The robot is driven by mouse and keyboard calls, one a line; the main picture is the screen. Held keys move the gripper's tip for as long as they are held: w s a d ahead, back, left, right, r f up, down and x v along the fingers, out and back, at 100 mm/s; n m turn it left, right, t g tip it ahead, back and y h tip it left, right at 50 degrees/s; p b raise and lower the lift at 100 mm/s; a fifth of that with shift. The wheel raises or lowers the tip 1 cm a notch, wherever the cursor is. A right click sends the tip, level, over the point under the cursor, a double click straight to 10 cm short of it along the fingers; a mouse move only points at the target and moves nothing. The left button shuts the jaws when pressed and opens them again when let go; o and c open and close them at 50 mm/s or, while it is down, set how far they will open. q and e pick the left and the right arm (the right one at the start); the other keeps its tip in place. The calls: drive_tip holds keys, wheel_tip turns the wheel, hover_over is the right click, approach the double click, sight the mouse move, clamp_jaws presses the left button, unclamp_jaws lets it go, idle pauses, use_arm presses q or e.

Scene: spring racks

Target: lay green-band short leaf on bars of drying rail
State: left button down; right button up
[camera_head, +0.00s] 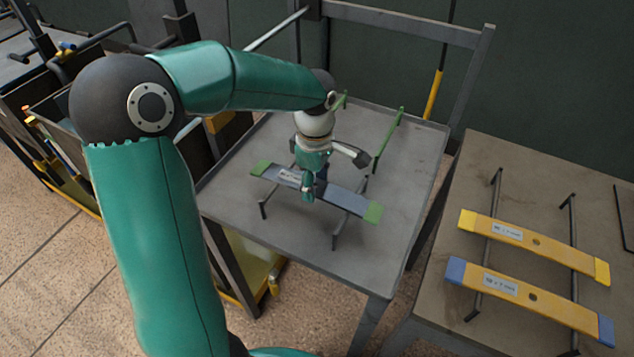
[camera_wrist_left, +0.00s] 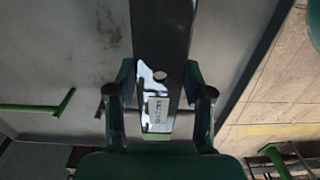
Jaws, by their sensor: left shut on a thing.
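The green-band short leaf (camera_head: 345,200) is a grey strip with green ends and a white label. My left gripper (camera_head: 312,190) is shut on it near its middle, from above. In the left wrist view the leaf (camera_wrist_left: 162,35) runs between the two fingers (camera_wrist_left: 158,110), with a hole and the label showing. One green bar also shows in the left wrist view (camera_wrist_left: 38,106). My right gripper is not in view.
The rail stands on a grey metal table (camera_head: 405,195) with a raised rim and a back frame. A second table (camera_head: 465,185) at right holds a yellow-ended yellow leaf (camera_head: 560,252) and a blue-ended yellow leaf (camera_head: 550,306) on dark bars. Bins (camera_head: 60,125) stand at left.

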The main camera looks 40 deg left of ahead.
sight(315, 186)
use_arm(q)
drive_tip(key=shift+f, duration=0.25)
drive_tip(key=shift+c, duration=2.3)
unclamp_jaws()
drive_tip(key=shift+r, duration=0.15)
drive_tip(key=shift+r+p, duration=0.55)
drive_tip(key=shift+r, duration=0.05)
wheel_tip(315, 186, up, 12)
drive_tip(key=shift+f, duration=0.25)
